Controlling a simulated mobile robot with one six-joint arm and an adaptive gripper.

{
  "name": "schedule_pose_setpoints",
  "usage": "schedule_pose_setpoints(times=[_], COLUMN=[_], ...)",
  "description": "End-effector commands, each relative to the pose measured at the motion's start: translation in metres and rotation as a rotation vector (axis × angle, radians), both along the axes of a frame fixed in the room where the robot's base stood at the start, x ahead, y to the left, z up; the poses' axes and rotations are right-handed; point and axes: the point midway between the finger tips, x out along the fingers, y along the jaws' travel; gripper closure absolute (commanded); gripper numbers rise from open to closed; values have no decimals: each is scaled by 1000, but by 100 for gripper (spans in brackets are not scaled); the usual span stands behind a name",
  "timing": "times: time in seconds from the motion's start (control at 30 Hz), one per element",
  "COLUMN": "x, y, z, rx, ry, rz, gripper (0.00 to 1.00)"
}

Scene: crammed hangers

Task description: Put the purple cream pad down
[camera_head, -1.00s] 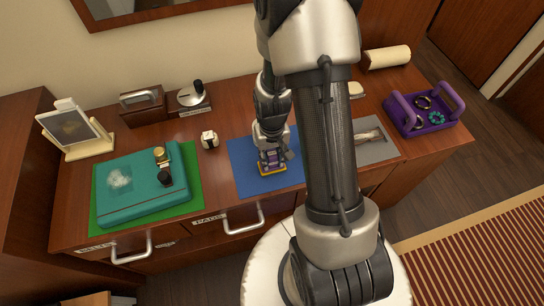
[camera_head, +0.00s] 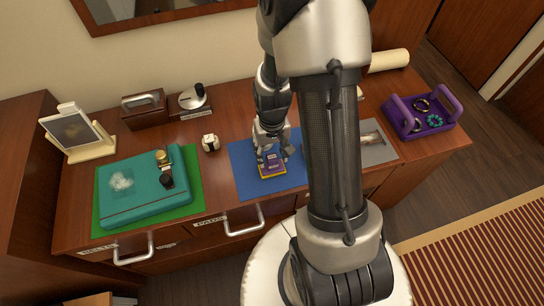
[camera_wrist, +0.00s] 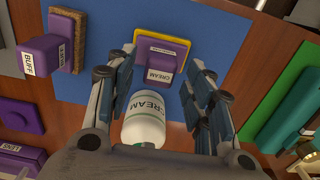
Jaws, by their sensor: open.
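The purple cream pad (camera_head: 271,169), with a yellow base, rests on the blue mat (camera_head: 246,182) in the head view. In the wrist view the purple cream pad (camera_wrist: 161,58) shows its CREAM label, ahead of the fingers. My gripper (camera_head: 273,150) is just above the pad, with its fingers spread. In the wrist view my gripper (camera_wrist: 160,88) is open, with a finger pair on each side and no pad held between the tips. A white CREAM bottle (camera_wrist: 144,122) shows between the fingers, partly hidden by my gripper's body.
A purple BUFF pad (camera_wrist: 40,56) with a brown base is beside it in the wrist view. A teal case (camera_head: 140,190) lies on a green mat (camera_head: 192,162). A white cube (camera_head: 210,142) stands close by. A purple tray (camera_head: 440,127) is at the right.

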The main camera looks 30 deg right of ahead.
Motion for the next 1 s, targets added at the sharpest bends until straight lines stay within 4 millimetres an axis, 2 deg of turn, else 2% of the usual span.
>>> schedule_pose_setpoints(times=[0.03, 0.2, 0.57, 0.67, 0.77, 0.9, 1.0], x=[1, 1, 1, -1, -10, -36, -60], y=[0, 0, 4, 16, 33, 59, 75], z=[17, 52, 97, 129, 173, 229, 260], rx=[-1, -1, -6, -17, -31, -46, -53], ry=[-4, -3, -19, -60, -117, -199, -258], rz=[0, 0, 12, 38, 77, 135, 175], gripper=[52, 52, 52, 52, 52, 52, 52])
